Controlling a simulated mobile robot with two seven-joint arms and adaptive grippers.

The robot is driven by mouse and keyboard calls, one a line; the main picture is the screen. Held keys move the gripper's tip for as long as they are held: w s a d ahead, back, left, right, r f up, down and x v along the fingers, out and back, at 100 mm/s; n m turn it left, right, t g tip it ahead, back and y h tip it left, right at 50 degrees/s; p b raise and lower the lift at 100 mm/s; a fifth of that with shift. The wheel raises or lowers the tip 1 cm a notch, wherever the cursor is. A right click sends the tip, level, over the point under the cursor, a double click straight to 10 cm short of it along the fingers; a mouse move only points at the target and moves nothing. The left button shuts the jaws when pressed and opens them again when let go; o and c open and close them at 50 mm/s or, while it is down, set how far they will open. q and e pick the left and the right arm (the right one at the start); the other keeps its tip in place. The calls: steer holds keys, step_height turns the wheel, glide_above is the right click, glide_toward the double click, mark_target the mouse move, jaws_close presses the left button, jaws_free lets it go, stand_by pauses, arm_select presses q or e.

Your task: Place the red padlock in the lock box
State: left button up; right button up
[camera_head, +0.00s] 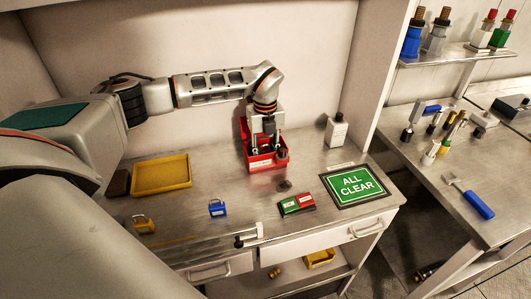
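The red lock box (264,166) stands on the steel bench against the back wall, with a white label on its front. My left gripper (268,151) points down at the box's open top, its two fingers spread apart. I see nothing clearly held between them. The gripper hides much of the box's inside. I cannot make out a red padlock; anything red there blends with the box. A blue padlock (217,208) and a yellow padlock (143,224) are on the bench nearer the front. My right gripper is not in view.
A yellow tray (161,175) lies left of the box. A green-and-red block (297,204) and the ALL CLEAR sign (355,186) lie front right. A white bottle (336,131) stands right of the box. A side bench (435,195) holds tools.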

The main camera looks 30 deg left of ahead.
arm_select(q)
steer(key=shift+f, duration=0.15)
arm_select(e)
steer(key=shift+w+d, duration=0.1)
arm_select(q)
steer(key=o, duration=0.8)
steer(key=shift+f, duration=0.1)
steer(key=shift+c, duration=0.2)
steer(key=o, duration=0.4)
steer(key=shift+c, duration=0.2)
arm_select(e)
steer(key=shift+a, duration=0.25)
arm_select(q)
steer(key=shift+w+r, duration=0.1)
steer(key=shift+r, duration=0.3)
step_height(320, 180, up, 12)
steer(key=b, duration=0.1)
steer(key=shift+f, duration=0.2)
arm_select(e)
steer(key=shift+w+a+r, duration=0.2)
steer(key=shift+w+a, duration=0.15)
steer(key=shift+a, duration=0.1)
